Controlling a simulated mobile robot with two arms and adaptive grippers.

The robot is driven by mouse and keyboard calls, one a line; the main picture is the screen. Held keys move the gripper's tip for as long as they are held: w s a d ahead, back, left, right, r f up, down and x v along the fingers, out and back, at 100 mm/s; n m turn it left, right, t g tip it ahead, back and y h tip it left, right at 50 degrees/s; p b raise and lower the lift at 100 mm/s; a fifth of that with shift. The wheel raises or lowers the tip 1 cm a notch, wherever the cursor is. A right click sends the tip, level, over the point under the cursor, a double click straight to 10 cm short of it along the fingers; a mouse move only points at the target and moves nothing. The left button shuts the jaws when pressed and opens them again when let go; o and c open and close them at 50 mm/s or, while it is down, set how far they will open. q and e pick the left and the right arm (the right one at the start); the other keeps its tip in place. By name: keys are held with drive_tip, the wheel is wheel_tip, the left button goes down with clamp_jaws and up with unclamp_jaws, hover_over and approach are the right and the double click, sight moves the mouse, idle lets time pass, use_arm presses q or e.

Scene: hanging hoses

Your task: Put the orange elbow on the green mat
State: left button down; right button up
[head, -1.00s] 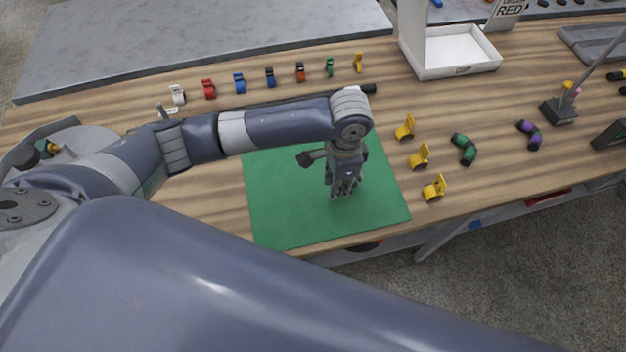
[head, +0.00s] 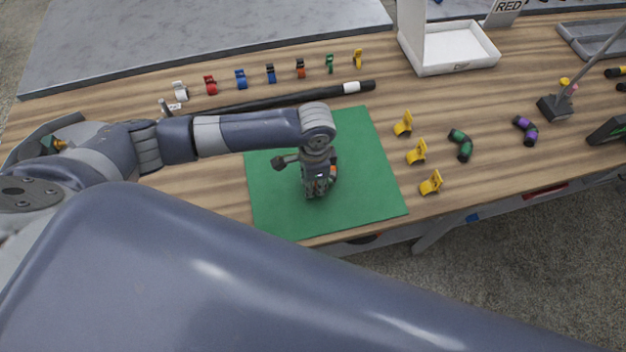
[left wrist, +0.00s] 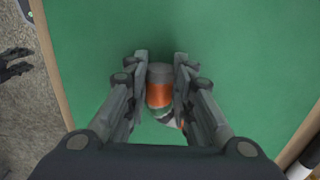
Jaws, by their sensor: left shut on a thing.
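The green mat (head: 365,185) lies flat on the wooden bench and fills most of the left wrist view (left wrist: 250,50). My left gripper (head: 318,190) is over the middle of the mat, pointing down. In the left wrist view its two fingers (left wrist: 160,95) are shut on the orange elbow (left wrist: 159,94), which has an orange band and grey-black ends. A bit of orange also shows beside the gripper in the head view. I cannot tell whether the elbow touches the mat. My right gripper is not in view.
Yellow clips (head: 416,152) stand right of the mat, with a green elbow (head: 461,144) and a purple elbow (head: 526,130) beyond. A black hose (head: 290,99) lies behind the mat, before a row of coloured clips. A white bin (head: 455,50) stands at the back.

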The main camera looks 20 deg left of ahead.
use_arm(q)
drive_tip(key=c, duration=1.4)
unclamp_jaws()
drive_tip(key=shift+o, duration=0.2)
wheel_tip(320, 180, up, 12)
drive_tip(key=b, duration=0.1)
drive_tip(key=shift+b, duration=0.3)
drive_tip(key=shift+d, duration=0.1)
